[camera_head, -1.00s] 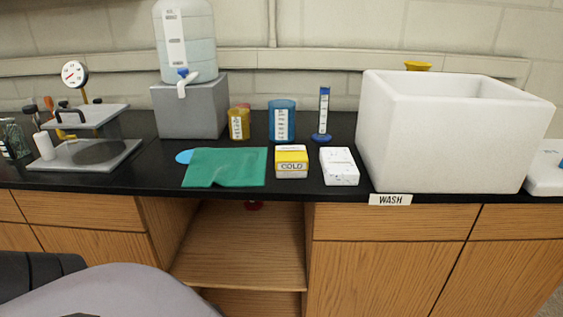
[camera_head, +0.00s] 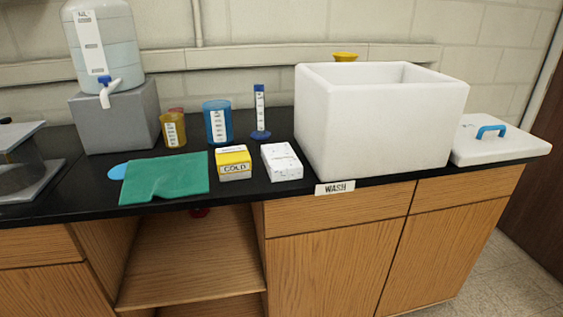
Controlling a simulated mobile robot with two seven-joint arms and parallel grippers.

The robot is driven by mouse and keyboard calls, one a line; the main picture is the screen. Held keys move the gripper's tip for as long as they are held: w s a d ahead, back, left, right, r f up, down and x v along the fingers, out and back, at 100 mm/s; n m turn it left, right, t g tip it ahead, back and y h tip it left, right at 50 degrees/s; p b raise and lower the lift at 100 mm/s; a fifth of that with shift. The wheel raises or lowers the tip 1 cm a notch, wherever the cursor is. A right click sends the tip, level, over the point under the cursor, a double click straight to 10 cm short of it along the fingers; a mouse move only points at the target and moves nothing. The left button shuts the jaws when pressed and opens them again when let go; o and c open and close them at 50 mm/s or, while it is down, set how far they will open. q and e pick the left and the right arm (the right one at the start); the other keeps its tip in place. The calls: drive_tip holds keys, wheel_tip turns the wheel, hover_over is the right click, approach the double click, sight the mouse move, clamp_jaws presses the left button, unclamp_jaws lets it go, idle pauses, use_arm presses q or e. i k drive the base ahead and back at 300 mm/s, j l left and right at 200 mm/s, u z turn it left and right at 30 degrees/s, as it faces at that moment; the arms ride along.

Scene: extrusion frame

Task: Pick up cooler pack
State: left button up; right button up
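A small box with a yellow top and a white front band reading COLD (camera_head: 233,163), which looks like the cooler pack, lies on the black counter (camera_head: 300,186). It sits between a green cloth (camera_head: 165,178) on its left and a white speckled block (camera_head: 282,161) on its right. Nothing covers it. Neither of my grippers shows in the head view.
A large white open-topped foam box (camera_head: 375,125) stands right of the block, with a white lid with a blue handle (camera_head: 501,137) beyond it. Behind are a yellow beaker (camera_head: 173,130), a blue beaker (camera_head: 217,124), a cylinder (camera_head: 260,112) and a water jug (camera_head: 103,45).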

sight(282, 163)
drive_tip(key=i+l+u, duration=0.3)
drive_tip(key=l, duration=0.4)
drive_tip(key=l+u, duration=0.3)
drive_tip(key=l, duration=0.35)
drive_tip(key=l+u, duration=0.3)
drive_tip(key=l, duration=0.45)
drive_tip(key=i, duration=0.05)
